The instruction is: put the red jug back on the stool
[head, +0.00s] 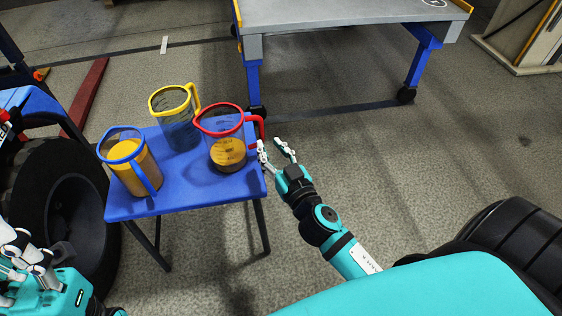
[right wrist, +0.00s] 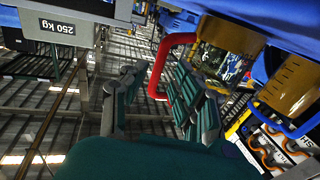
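The red jug (head: 226,135), clear with a red rim and handle and an amber fill, stands upright on the blue stool (head: 190,198) near its right edge. My right gripper (head: 274,148) is open just right of the jug's handle. In the right wrist view the red handle (right wrist: 159,68) shows between the spread fingers (right wrist: 160,103), with visible gaps either side. My left gripper (head: 22,250) is at the lower left, cut by the frame edge; its opening is unclear.
A blue-rimmed jug (head: 131,165) and a yellow-rimmed jug (head: 176,120) also stand on the stool. A large black tyre (head: 62,215) is left of the stool. A grey-topped table on blue legs (head: 335,14) stands behind.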

